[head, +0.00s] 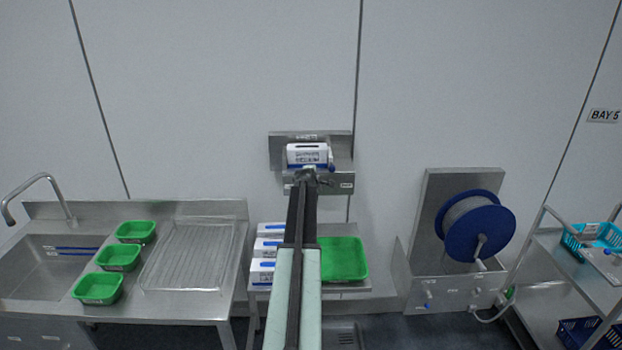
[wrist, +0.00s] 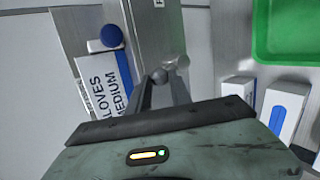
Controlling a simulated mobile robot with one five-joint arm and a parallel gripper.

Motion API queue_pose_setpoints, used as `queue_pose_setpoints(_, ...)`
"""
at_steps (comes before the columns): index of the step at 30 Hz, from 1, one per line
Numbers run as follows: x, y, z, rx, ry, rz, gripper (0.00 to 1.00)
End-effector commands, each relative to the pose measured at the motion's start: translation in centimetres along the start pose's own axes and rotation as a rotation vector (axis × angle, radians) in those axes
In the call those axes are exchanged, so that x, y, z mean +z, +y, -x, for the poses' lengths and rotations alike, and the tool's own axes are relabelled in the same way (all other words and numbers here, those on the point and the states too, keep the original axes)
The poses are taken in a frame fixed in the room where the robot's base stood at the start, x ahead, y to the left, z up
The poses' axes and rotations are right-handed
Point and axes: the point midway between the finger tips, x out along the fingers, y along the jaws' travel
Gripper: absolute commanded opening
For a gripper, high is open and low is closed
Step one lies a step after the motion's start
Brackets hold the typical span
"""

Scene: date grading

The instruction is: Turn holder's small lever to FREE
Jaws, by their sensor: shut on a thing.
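The holder (head: 276,152) is a steel bracket on the wall with a white and blue glove box (head: 306,153) in it. The box (wrist: 104,88) reads "GLOVES MEDIUM" in the wrist view, beside the bare steel holder face (wrist: 150,40). A blue round knob (head: 331,163) is at the holder's right side and also shows in the wrist view (wrist: 112,37). In the head view my gripper (head: 311,172) is just below the box.
Below the holder, a steel table carries several white and blue boxes (head: 268,247) and a green tray (head: 362,261). A sink counter (head: 186,305) with green trays stands left. A blue hose reel (head: 459,248) and a trolley (head: 548,253) stand right.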

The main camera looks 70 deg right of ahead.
Motion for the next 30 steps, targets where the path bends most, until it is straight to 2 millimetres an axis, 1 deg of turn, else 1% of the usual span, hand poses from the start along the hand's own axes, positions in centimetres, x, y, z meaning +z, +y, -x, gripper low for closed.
queue_pose_setpoints(1,0.4,0.5,0.0,0.002,0.023,-0.038,0.0)
queue_pose_setpoints(12,2.5,0.3,-0.5,-0.035,0.214,-0.331,0.0)
queue_pose_setpoints(30,5.3,-1.4,-1.9,-0.098,0.526,-0.805,0.0)
